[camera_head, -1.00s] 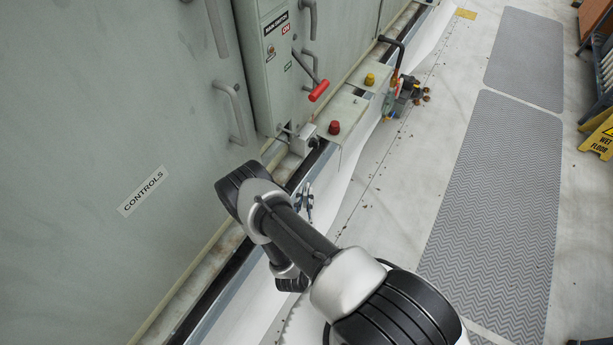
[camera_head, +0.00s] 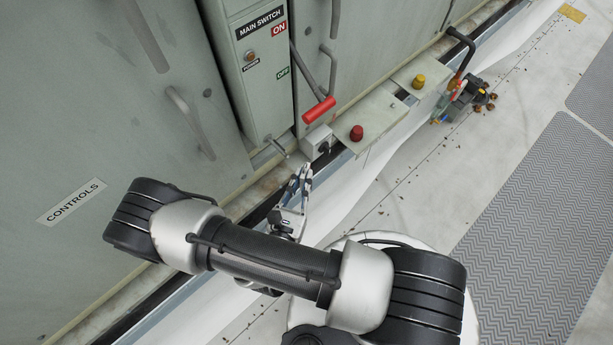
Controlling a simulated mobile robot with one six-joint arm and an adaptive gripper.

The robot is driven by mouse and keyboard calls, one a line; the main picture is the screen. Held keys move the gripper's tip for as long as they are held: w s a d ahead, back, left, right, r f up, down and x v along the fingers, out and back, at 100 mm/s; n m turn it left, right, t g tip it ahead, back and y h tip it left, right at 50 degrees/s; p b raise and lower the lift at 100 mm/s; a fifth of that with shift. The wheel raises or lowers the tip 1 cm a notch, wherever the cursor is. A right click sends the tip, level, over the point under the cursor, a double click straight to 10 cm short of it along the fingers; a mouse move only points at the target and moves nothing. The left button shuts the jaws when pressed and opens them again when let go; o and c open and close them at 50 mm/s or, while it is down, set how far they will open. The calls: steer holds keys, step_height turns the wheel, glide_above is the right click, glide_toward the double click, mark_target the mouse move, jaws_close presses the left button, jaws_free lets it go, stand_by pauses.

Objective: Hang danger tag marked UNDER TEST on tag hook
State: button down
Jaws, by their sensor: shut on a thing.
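My gripper (camera_head: 300,180) shows small beyond my arm, at the ledge below the main switch cabinet. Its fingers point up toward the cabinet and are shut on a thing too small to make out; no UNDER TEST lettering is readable. A short grey rod (camera_head: 277,147) sticks out low at the cabinet front, above and left of the fingers, apart from them. I cannot tell whether it is the tag hook. The main switch cabinet (camera_head: 256,75) has a lever with a red grip (camera_head: 318,110), beside the OFF end of its ON/OFF labels.
A small grey box (camera_head: 317,142) with a black knob sits just above and right of my gripper. Red (camera_head: 356,133) and yellow (camera_head: 418,82) buttons stand farther right. Piping with a valve (camera_head: 465,95) is at the upper right. Grey walkway mats (camera_head: 520,215) lie on the open floor.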

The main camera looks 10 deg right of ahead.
steer(key=w+a+f+b, duration=0.1)
steer(key=w+a+b, duration=0.1)
steer(key=w+a, duration=0.3)
steer(key=shift+w+a+f+b, duration=0.2)
steer(key=shift+w+f+b, duration=0.15)
steer(key=shift+w, duration=1.1)
stand_by(0.5)
steer(key=c, duration=1.5)
jaws_free()
steer(key=shift+c, duration=0.2)
steer(key=shift+s, duration=0.1)
steer(key=v, duration=1.2)
